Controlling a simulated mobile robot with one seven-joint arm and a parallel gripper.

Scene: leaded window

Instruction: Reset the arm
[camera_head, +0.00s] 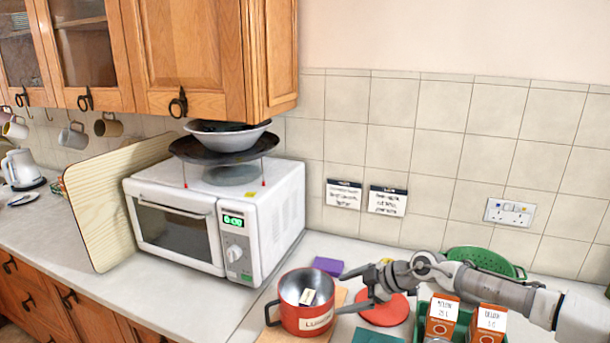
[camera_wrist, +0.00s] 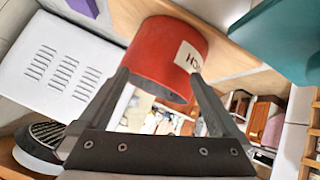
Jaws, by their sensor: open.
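My gripper (camera_head: 347,291) is open at the right side of a red pot on the counter. My arm reaches in from the right edge of the head view. The pot (camera_head: 303,318) has a grey inside, a handle on its left and a white label; a small pale labelled item (camera_head: 308,297) lies in it. In the wrist view my gripper's two dark fingers (camera_wrist: 160,82) are spread, with the red pot (camera_wrist: 165,55) between and beyond their tips. I cannot tell whether a finger touches the pot.
A white microwave (camera_head: 245,222) carries a dark pan and bowl (camera_head: 228,138). A red disc (camera_head: 384,309), purple block (camera_head: 328,266), green colander (camera_head: 487,262) and orange labelled cartons (camera_head: 441,318) crowd the counter around my arm. A wooden board (camera_head: 108,210) leans left of the microwave.

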